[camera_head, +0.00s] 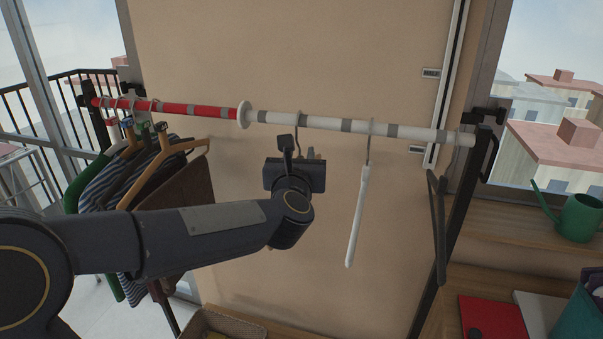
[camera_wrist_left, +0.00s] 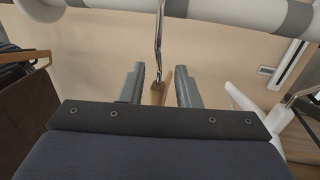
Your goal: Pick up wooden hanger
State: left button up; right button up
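A wooden hanger (camera_wrist_left: 157,92) hangs by a metal hook from the rod. In the left wrist view its neck is between the two fingers of my left gripper (camera_wrist_left: 160,84), with a gap on each side. In the head view my left gripper (camera_head: 298,155) is just below the rod and hides most of this hanger; its hook (camera_head: 297,122) shows above. My left gripper is open. My right gripper is not in view.
The red and white rod (camera_head: 290,119) runs across above my gripper. A white hanger (camera_head: 357,215) hangs close on the right, a dark hanger (camera_head: 438,225) farther right. Clothes on hangers (camera_head: 150,180) crowd the left. A beige wall (camera_head: 300,50) is behind.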

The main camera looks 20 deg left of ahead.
aim_at(300, 152)
pick_arm(q)
jog(key=w, duration=0.3)
jog(key=shift+w+a+p, duration=0.2)
jog(key=shift+a+p, duration=0.1)
jog(key=shift+p, duration=0.05)
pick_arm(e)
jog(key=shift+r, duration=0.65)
pick_arm(q)
jog(key=shift+c, duration=0.2)
grip_shut()
jog(key=shift+r, duration=0.1)
